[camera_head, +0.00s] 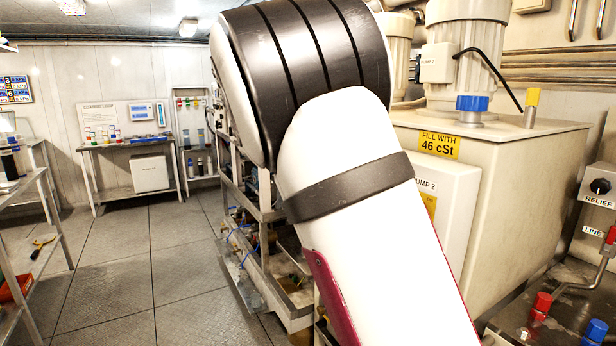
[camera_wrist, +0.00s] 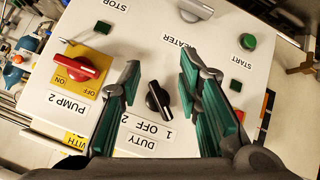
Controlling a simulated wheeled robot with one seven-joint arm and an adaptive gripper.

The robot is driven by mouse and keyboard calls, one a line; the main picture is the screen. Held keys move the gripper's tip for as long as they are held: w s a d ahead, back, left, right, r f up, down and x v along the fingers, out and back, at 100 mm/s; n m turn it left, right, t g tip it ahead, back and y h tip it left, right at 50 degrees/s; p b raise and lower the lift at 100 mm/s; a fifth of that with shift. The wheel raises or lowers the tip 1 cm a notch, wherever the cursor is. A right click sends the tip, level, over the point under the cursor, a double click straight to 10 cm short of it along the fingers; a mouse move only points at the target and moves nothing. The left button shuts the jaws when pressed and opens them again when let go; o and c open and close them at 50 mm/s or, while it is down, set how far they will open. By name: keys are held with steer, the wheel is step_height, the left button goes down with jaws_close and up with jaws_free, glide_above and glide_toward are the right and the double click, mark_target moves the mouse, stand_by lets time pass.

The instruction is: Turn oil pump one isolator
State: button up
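In the wrist view my gripper (camera_wrist: 160,66) is open, its two green-padded fingers apart with nothing between them touching. It faces a white control panel (camera_wrist: 150,50), seen upside down. A black DUTY selector knob (camera_wrist: 158,98) shows between the fingers. The red PUMP 2 isolator handle (camera_wrist: 76,68) on its yellow plate is left of the left finger. A red part (camera_wrist: 266,108) shows right of the right finger, mostly hidden; I cannot tell if it is the pump one isolator. In the head view the panel (camera_head: 453,195) is partly behind my arm, and my gripper is hidden.
The oil tank (camera_head: 500,150), marked 46 cSt, stands right of my arm. A pipe rack (camera_head: 262,215) stands left of it. Open floor (camera_head: 135,265) lies further left.

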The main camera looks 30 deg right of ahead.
steer(key=w+a+r+m+t+h+b, duration=0.1)
steer(key=w+a+m+h, duration=0.2)
steer(key=w, duration=0.4)
steer(key=w+a+r+m+t+h+b, duration=0.1)
steer(key=w+a+r+h+b, duration=0.15)
steer(key=w+h, duration=0.4)
steer(key=w+d+y+p, duration=0.1)
steer(key=d, duration=1.2)
steer(key=shift+w+f, duration=0.3)
steer(key=shift+y, duration=0.25)
steer(key=shift+c, duration=0.3)
jaws_close()
